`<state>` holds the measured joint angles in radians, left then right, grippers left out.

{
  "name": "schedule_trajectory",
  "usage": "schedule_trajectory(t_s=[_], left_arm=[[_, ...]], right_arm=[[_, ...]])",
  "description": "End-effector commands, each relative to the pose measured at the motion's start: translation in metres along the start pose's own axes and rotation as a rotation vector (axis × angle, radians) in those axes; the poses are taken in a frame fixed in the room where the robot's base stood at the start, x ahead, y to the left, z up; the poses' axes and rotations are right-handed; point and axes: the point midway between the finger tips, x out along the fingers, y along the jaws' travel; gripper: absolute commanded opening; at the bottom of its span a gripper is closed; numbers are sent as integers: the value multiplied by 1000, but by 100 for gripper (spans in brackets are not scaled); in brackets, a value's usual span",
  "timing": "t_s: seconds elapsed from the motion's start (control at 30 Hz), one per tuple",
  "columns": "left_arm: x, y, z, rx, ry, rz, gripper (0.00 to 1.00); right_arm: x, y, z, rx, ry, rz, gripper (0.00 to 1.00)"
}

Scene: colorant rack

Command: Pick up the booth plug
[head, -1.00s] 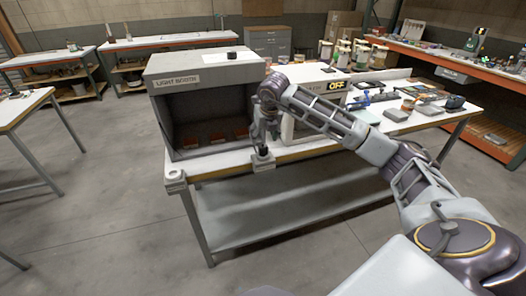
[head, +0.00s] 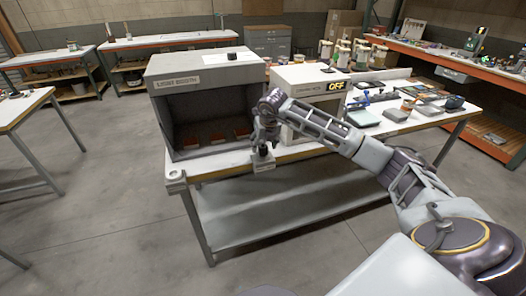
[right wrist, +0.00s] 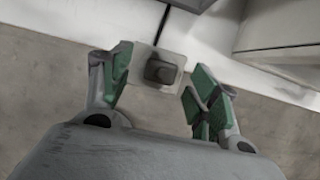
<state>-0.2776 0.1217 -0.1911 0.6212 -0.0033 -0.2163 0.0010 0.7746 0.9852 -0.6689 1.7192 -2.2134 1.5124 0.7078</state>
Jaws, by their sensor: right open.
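The booth plug (right wrist: 160,71) is a small dark grey block in a pale square socket plate (right wrist: 153,62), with a black cord (right wrist: 163,24) running up from it in the right wrist view. My right gripper (right wrist: 158,82) is open, with one green-padded finger on each side of the plug. No contact with the plug can be seen. In the head view my right gripper (head: 263,152) points down at the front edge of the bench, just above the pale socket block (head: 263,166); the plug is hard to make out there. My left gripper is not in view.
The grey light booth (head: 205,84) stands on the white bench (head: 212,164) left of my right gripper, with several reddish pieces inside. Another pale block (head: 176,176) sits at the bench's left front corner.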

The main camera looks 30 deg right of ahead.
Motion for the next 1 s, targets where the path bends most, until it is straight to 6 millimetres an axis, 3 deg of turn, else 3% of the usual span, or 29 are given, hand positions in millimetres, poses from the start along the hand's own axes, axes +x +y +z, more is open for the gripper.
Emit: schedule_trajectory(t_s=[0.3,0.5,0.77,1.0], left_arm=[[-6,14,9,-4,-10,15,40],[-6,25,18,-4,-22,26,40],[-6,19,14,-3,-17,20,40],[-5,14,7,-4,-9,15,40]], right_arm=[[28,-1,-1,0,1,0,61],[29,-1,-1,0,0,0,61],[29,-2,-1,0,-1,0,61],[29,-2,0,0,-1,0,34]])
